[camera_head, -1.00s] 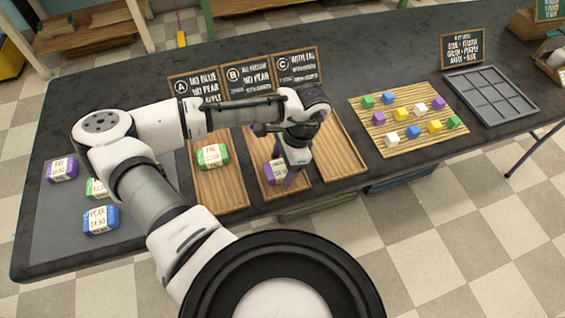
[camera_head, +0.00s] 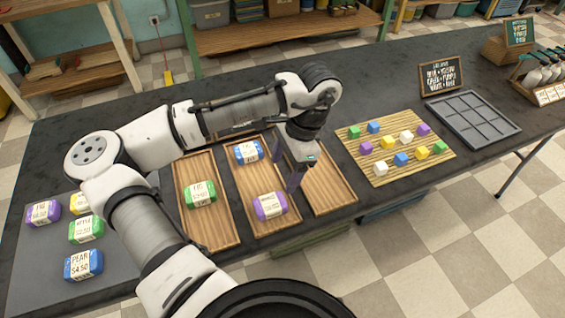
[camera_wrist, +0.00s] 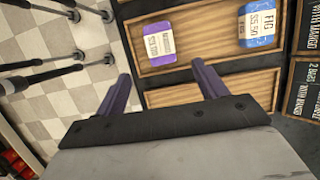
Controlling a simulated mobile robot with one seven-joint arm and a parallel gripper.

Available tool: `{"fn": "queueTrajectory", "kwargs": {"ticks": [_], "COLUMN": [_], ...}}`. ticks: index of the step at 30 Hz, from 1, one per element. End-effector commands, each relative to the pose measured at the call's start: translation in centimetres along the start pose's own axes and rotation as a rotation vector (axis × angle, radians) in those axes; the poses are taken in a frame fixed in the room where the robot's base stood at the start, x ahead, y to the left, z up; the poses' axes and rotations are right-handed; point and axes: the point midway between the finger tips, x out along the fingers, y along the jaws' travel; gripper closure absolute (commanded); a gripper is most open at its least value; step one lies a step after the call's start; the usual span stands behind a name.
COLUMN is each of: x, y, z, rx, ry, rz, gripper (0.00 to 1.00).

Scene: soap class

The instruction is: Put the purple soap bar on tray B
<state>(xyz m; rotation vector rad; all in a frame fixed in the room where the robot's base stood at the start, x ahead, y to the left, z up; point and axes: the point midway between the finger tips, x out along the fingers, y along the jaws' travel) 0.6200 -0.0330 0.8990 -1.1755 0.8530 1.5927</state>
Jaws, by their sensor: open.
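A purple soap bar (camera_head: 270,206) with a white label lies at the near end of the middle wooden tray (camera_head: 262,229), tray B by the earlier sign. The bar also shows in the wrist view (camera_wrist: 173,43). A blue soap bar (camera_head: 249,152) lies farther back on the same tray. My gripper (camera_head: 285,175) is open and empty, above the tray's right side, apart from the purple bar. In the wrist view its purple fingers (camera_wrist: 161,68) are spread with nothing between them. Another purple bar (camera_head: 43,212) lies on the grey mat at the left.
The left tray (camera_head: 207,232) holds a green bar (camera_head: 200,194); the right tray (camera_head: 330,190) looks empty where visible. More bars lie on the grey mat (camera_head: 40,270). A bamboo mat (camera_head: 385,177) with small coloured cubes and a grey grid tray (camera_head: 473,122) are at the right.

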Motion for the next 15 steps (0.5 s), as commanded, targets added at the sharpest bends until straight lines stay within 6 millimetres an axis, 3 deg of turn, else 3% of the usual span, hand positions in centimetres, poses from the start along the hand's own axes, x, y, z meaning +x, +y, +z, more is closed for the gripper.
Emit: {"fn": "queueTrajectory", "kwargs": {"ticks": [10,13,15], "x": [-0.7,-2.0,-4.6], "y": [0.0,-0.4,-0.9], "z": [-0.2,-2.1,-4.6], "rx": [0.000,0.000,-0.003], "ry": [0.013,0.126,0.297], "rz": [-0.005,-0.046,-0.109], "gripper": [0.29,0.29,0.29]}}
